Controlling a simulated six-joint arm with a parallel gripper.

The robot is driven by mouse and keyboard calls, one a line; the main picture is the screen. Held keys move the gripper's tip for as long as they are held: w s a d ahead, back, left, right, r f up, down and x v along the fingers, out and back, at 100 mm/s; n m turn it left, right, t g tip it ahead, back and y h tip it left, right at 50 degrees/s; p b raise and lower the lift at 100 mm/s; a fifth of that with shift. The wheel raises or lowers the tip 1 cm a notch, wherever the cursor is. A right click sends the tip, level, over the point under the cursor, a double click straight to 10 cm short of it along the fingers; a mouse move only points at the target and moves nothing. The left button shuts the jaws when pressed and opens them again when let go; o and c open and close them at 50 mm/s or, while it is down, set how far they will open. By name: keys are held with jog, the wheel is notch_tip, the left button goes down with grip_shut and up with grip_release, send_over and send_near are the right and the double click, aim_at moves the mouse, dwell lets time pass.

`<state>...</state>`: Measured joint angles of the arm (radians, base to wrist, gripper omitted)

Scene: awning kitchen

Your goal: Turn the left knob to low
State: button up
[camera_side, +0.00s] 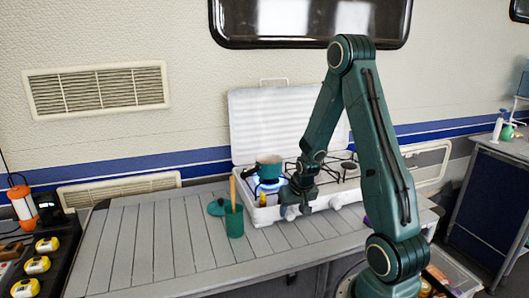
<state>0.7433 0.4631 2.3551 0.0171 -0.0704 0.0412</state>
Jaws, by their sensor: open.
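The white camping stove (265,215) stands on the slatted table with its lid raised behind it. A teal pot (268,167) sits on its left burner, and a blue flame (257,185) shows under the pot. My gripper (291,211) is at the front left of the stove, pointing down at the front panel where the left knob sits. It covers the left knob, so the knob's setting cannot be seen. The jaws are open, but the picture is too small to show whether they touch the knob. Another knob (335,203) shows farther right on the front panel.
A green cup (234,220) with a wooden utensil (233,191) stands just left of the stove, close to my gripper. A green lid (217,207) lies behind it. The slatted table (140,250) is clear at the left. Yellow items (37,265) lie on a dark surface farther left.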

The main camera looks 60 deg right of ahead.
aim_at(288, 214)
jog(key=shift+x, duration=1.45)
jog(key=c, duration=0.8)
jog(key=shift+a, duration=0.1)
jog(key=g+h, duration=0.1)
jog(key=n+g+h, duration=0.1)
jog(key=shift+w+a+f+g+h, duration=0.1)
jog(key=shift+w+a+g+h, duration=0.2)
jog(key=shift+g+h, duration=0.1)
jog(key=shift+w+f+n+g+h, duration=0.1)
jog(key=shift+n+g+h, duration=0.2)
jog(key=shift+g+h, duration=0.9)
